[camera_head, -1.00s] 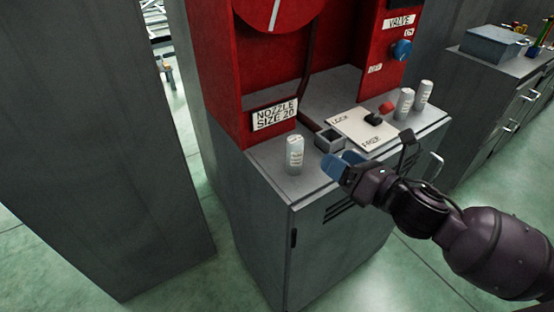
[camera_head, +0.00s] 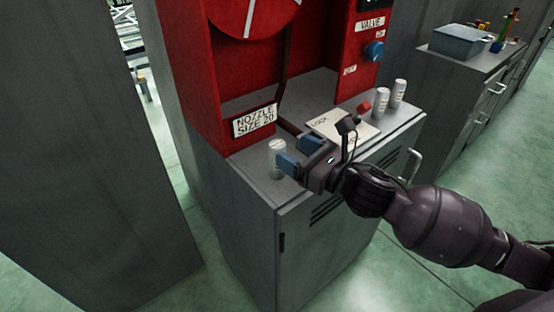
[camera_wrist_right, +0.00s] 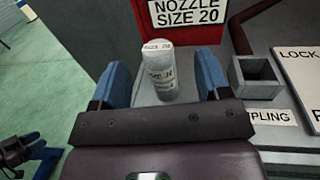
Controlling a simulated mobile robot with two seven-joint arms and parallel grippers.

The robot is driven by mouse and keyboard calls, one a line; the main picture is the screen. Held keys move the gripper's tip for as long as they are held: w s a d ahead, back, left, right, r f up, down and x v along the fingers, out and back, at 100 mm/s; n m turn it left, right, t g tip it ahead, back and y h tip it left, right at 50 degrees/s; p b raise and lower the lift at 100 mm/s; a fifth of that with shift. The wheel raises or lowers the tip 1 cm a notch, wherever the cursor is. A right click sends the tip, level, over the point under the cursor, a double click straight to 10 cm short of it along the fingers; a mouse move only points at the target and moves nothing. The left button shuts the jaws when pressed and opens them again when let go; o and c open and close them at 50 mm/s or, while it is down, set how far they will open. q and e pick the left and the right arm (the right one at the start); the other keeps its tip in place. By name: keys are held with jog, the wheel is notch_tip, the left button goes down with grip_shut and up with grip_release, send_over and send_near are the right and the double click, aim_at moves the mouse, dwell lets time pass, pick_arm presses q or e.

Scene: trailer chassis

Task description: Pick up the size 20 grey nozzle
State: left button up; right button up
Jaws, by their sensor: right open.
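The grey nozzle (camera_head: 276,158) is a small upright cylinder on the cabinet top, just in front of the "NOZZLE SIZE 20" label (camera_head: 255,120). In the right wrist view the nozzle (camera_wrist_right: 160,70) stands between the two blue fingers, with gaps on both sides. My right gripper (camera_head: 298,153) is open, reaching in from the right, with its fingertips close to the nozzle. It also shows in the right wrist view (camera_wrist_right: 160,88). The nozzle's lower part is partly hidden by the gripper in the right wrist view. My left gripper does not show clearly in the head view.
The grey cabinet (camera_head: 300,200) carries a red panel (camera_head: 190,80) behind the nozzle. A square grey socket (camera_wrist_right: 255,78) and a lock plate (camera_head: 350,125) lie to the right. Two more grey cylinders (camera_head: 390,96) stand further right. A tall grey cabinet (camera_head: 80,160) stands at left.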

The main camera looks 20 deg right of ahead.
aim_at(284, 149)
jog(key=shift+f+b+x, duration=0.15)
jog(key=shift+f+x, duration=0.05)
jog(key=shift+x, duration=1.1)
jog(key=shift+f+b+x, duration=0.15)
jog(key=shift+x, duration=1.15)
jog(key=shift+a, duration=0.2)
jog(key=c, duration=1.1)
